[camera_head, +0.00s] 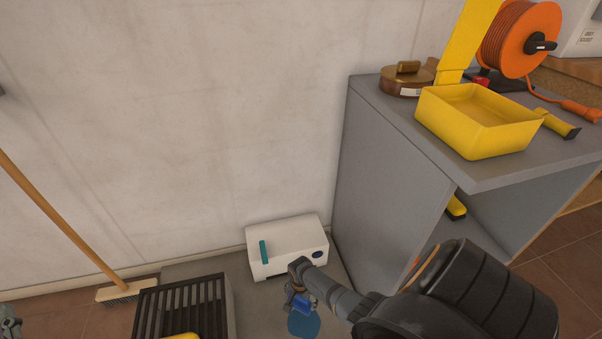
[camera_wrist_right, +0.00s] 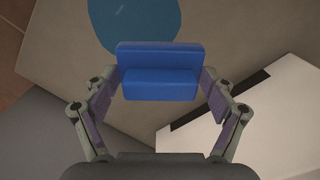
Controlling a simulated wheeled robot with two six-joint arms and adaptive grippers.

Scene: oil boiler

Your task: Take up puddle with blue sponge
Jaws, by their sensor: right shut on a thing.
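The blue sponge (camera_wrist_right: 160,82) is held between both fingers of my right gripper (camera_wrist_right: 159,92) in the right wrist view. The sponge also shows small in the head view (camera_head: 303,304), at the end of my right arm. The puddle (camera_wrist_right: 135,22) is a flat, lighter blue patch on the grey floor slab, just ahead of the sponge. In the head view, the puddle (camera_head: 304,324) lies below the gripper and is partly hidden by it. I cannot tell whether the sponge touches it. A small piece of my left gripper (camera_head: 9,325) shows at the lower left edge; its fingers are not clear.
A white box (camera_head: 287,245) stands against the wall close to my right gripper. A grey cabinet (camera_head: 385,165) stands at the right, with a yellow tray (camera_head: 478,134) on top. A dark slatted grate (camera_head: 184,308) and a broom (camera_head: 70,235) are at the left.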

